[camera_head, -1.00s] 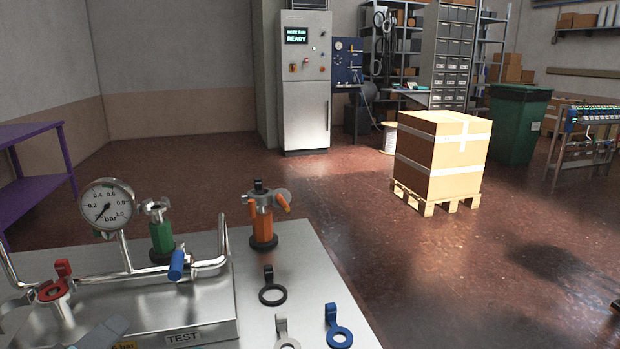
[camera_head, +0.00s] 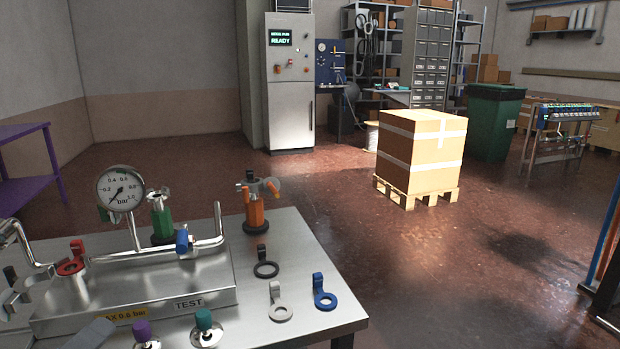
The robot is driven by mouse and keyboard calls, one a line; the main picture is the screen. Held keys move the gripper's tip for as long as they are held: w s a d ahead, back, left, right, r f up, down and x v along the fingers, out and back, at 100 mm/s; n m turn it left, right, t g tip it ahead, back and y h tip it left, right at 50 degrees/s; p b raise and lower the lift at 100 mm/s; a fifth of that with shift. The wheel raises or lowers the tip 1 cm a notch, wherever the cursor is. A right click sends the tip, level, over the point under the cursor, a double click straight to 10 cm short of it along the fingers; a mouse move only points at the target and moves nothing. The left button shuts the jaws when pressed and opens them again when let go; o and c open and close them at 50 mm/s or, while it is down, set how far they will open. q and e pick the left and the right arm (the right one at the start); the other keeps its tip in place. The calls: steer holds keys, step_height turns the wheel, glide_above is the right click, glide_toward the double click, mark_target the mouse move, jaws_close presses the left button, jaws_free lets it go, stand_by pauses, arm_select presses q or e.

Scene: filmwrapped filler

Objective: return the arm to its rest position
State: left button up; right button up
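No whole arm of mine shows in the head view. A grey flat piece (camera_head: 90,335) at the bottom left edge seems to be part of my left gripper or arm. Its fingers cannot be made out, and nothing is seen held in it. My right gripper is out of view.
A steel bench (camera_head: 290,245) carries a test rig with a pressure gauge (camera_head: 121,189), pipes and coloured valves. A black ring tag (camera_head: 266,268), a white one (camera_head: 280,307) and a blue one (camera_head: 324,296) lie on its right. A carton (camera_head: 420,155) stands on a pallet beyond open floor.

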arm_select(q)
steer(key=w+d+f+m+g+h, duration=0.1)
steer(key=w+d+f+g, duration=0.15)
steer(key=f, duration=0.65)
steer(key=w+d+f+m+g+h, duration=0.1)
steer(key=d+f+g, duration=0.15)
steer(key=f, duration=0.65)
steer(key=w+d+f+m+g+h, duration=0.1)
steer(key=w+d+f+g, duration=0.15)
steer(key=f, duration=0.65)
steer(key=s+d+f+m+g+h, duration=0.1)
steer(key=s+d+f+m+g, duration=0.5)
steer(key=f, duration=0.6)
steer(key=s+d+f+m+g+h, duration=0.15)
steer(key=s+d+f, duration=0.25)
steer(key=s+f, duration=0.6)
step_height(320, 180, up, 24)
steer(key=w+p, duration=0.1)
steer(key=p, duration=2.4)
steer(key=shift+w+r+y, duration=0.2)
steer(key=shift+w+y, duration=0.1)
steer(key=shift+y, duration=0.15)
